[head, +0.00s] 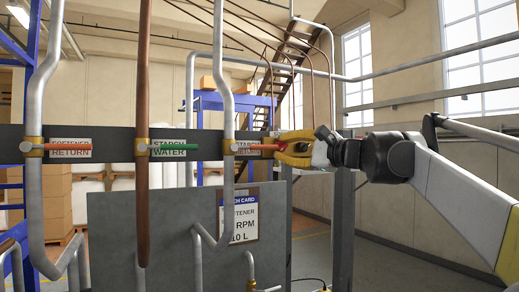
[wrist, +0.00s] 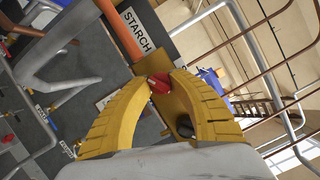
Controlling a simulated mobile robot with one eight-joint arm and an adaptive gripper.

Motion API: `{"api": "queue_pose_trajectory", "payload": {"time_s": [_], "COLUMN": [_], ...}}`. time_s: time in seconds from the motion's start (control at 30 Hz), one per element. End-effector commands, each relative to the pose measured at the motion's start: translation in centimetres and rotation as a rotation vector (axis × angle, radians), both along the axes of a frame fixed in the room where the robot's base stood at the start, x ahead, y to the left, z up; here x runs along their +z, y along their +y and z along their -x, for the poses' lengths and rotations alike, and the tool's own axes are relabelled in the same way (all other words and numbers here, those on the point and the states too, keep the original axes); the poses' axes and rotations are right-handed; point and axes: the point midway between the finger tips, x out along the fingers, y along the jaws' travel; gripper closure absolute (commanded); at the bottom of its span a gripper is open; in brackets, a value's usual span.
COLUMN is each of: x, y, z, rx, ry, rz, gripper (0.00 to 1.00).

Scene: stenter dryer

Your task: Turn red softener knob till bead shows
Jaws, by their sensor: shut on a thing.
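My yellow gripper (head: 283,150) is at the right-hand valve in the head view. In the wrist view my gripper (wrist: 160,78) has its two curved fingers closed around a red knob (wrist: 158,85). The same valve's red lever (head: 258,147) shows left of the fingers in the head view, over a label that is partly hidden. Another red-lever valve (head: 36,147), labelled SOFTENER RETURN, is at the far left. A green-lever valve (head: 170,146), labelled STARCH WATER, is between them. I cannot make out a bead in either view.
The valves sit on a dark horizontal bar (head: 110,142) crossed by vertical pipes, one of them copper (head: 142,90). A grey panel (head: 115,225) below carries a partly covered card (head: 240,214) reading SOFTENER, RPM and 10 L. A grey post (head: 343,230) stands below my wrist.

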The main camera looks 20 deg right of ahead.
Motion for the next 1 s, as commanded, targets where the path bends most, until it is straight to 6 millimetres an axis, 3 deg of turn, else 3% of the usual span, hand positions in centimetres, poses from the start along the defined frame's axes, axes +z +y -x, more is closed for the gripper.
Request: {"api": "queue_pose_trajectory", "payload": {"time_s": [0.1,0.13,0.2,0.57,0.67,1.0], "x": [0.3,0.3,0.3,0.1,0.0,-0.5], "y": [-0.1,-0.1,-0.1,-0.2,-0.7,-3.4], "z": [0.0,0.0,0.0,0.4,1.6,8.4], "rx": [-0.003,-0.003,-0.003,-0.002,-0.004,-0.006], "ry": [-0.004,-0.005,-0.004,-0.002,-0.002,-0.003], "rz": [-0.006,-0.005,-0.005,-0.001,-0.001,-0.001], "gripper": [1.00,0.68,0.51,0.51,0.51,0.51]}}
